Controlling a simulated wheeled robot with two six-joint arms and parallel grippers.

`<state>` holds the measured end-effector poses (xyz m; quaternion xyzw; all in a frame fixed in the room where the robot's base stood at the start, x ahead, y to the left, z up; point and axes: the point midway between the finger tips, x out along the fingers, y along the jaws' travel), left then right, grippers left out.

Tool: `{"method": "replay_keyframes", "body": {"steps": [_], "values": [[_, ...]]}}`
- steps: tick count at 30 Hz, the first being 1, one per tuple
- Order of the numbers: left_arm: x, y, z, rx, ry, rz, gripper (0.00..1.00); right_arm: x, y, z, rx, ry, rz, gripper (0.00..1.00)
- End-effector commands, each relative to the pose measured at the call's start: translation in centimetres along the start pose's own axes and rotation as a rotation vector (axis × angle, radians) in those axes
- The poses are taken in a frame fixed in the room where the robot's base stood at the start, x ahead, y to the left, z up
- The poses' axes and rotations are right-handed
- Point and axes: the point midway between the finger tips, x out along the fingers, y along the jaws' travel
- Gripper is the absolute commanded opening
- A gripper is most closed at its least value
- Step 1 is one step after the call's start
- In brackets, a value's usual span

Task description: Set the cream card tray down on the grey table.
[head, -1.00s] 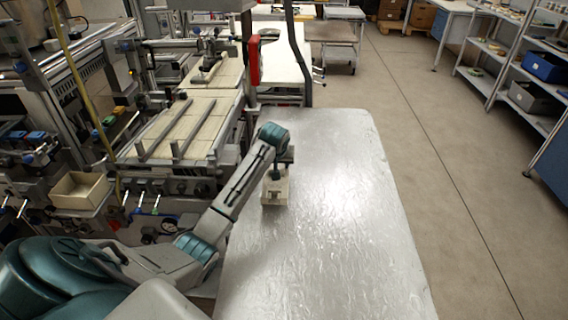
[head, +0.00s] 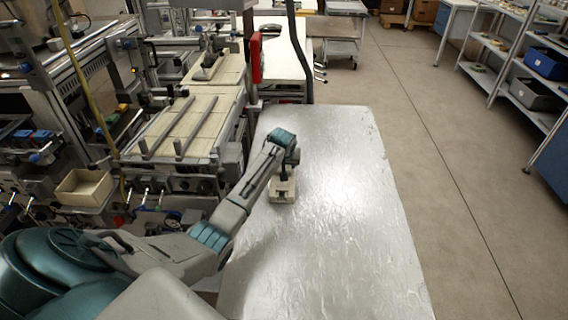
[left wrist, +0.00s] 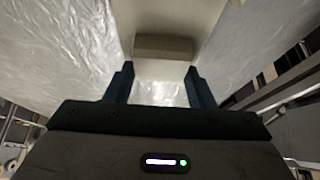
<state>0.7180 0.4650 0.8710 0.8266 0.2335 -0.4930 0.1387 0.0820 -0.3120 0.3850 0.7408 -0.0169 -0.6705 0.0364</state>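The cream card tray (head: 284,194) is small and pale, over the far left part of the grey table (head: 330,245). It looks level; I cannot tell whether its underside touches the table. My left gripper (head: 283,176) points down onto it from above. In the left wrist view the cream tray (left wrist: 163,18) shows beyond the fingers, with a darker beige block on it. My right gripper is out of view.
The table is otherwise bare, with wide free room to the right and front. A machine with a slatted cream bed (head: 180,130) stands along the left. An open cream bin (head: 85,188) sits at far left. A dark hanging cable (head: 300,60) drops near the table's far edge.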

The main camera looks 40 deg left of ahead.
Motion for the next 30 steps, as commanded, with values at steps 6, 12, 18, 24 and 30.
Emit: {"method": "replay_keyframes", "body": {"steps": [6, 12, 18, 24, 30], "values": [[0.0, 0.0, 0.0, 0.000, 0.000, 0.000, 0.68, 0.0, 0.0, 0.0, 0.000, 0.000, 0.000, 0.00], [-0.3, 0.0, -0.2, 0.000, 0.001, 0.000, 0.68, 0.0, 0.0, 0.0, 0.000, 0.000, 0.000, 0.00], [-2.2, 0.0, -0.1, 0.000, 0.003, 0.002, 0.68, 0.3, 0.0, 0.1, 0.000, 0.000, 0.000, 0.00], [-6.3, 0.0, -0.2, 0.001, 0.005, 0.001, 0.68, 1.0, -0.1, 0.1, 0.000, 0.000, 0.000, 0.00], [-10.1, 0.0, -0.2, 0.000, 0.004, 0.002, 0.68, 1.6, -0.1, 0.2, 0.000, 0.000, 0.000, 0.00]]}}
